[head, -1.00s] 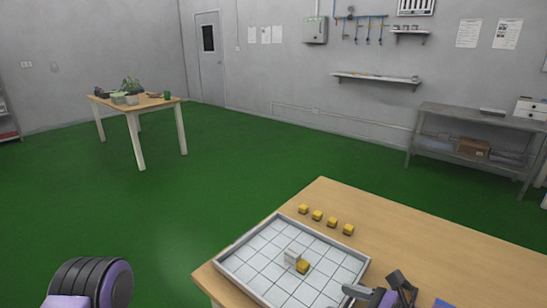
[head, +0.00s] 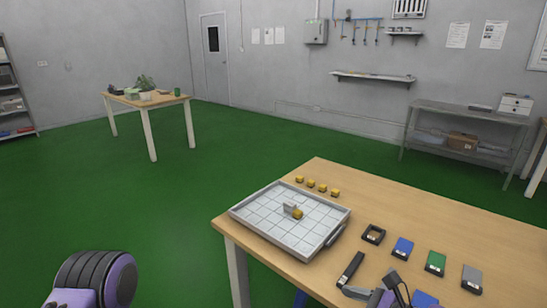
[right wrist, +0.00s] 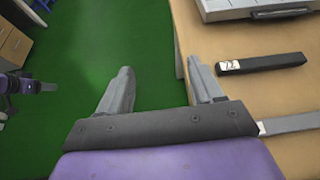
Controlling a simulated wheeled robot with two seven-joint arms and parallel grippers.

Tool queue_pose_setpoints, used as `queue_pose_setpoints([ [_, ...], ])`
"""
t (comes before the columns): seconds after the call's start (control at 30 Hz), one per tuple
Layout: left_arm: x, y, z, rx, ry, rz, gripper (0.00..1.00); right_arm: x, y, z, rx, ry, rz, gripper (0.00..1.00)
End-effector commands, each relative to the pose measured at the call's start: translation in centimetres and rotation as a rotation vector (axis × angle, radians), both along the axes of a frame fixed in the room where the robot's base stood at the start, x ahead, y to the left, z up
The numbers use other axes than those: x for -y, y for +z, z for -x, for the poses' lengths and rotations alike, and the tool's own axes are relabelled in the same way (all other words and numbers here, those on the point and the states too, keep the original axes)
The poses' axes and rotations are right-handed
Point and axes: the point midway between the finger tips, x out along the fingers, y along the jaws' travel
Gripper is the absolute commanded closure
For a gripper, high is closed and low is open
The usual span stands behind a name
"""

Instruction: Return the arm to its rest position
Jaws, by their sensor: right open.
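My right gripper (right wrist: 160,80) is open and empty in the right wrist view, its two grey fingers spread over the green floor and the table's edge. In the head view part of it shows at the bottom, over the near part of the wooden table (head: 450,215). My left arm shows only as a purple and black link at the lower left of the head view; its gripper is not seen there. A purple and grey part of me at the left edge of the right wrist view is too small to identify.
Green floor is clear left of the table.

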Motion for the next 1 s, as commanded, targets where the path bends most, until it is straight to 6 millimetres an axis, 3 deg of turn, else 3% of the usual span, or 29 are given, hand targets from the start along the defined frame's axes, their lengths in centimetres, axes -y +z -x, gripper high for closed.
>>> queue_pose_setpoints([
  [0.37, 0.0, 0.0, -0.1, 0.001, 0.0, 0.0, 0.47, -0.7, -7.4, 3.5, -0.062, 0.105, 0.275, 0.34],
  [0.57, 0.0, 0.0, 0.0, 0.001, 0.0, 0.0, 0.47, 0.1, -14.2, 8.2, -0.107, 0.26, 0.568, 0.34],
  [0.67, 0.0, 0.0, -0.1, 0.001, 0.0, 0.0, 0.47, 1.7, -18.4, 12.1, -0.121, 0.404, 0.786, 0.34],
  [0.8, 0.0, 0.0, 0.0, 0.001, 0.0, 0.0, 0.47, 6.5, -23.6, 19.0, -0.092, 0.748, 1.189, 0.34],
  [0.9, 0.0, 0.0, -0.1, 0.001, 0.0, 0.0, 0.47, 10.3, -25.0, 22.3, -0.022, 1.013, 1.44, 0.34],
  [1.0, 0.0, 0.0, -0.1, 0.001, 0.0, 0.0, 0.47, 12.8, -25.2, 23.7, 0.057, 1.209, 1.601, 0.34],
])
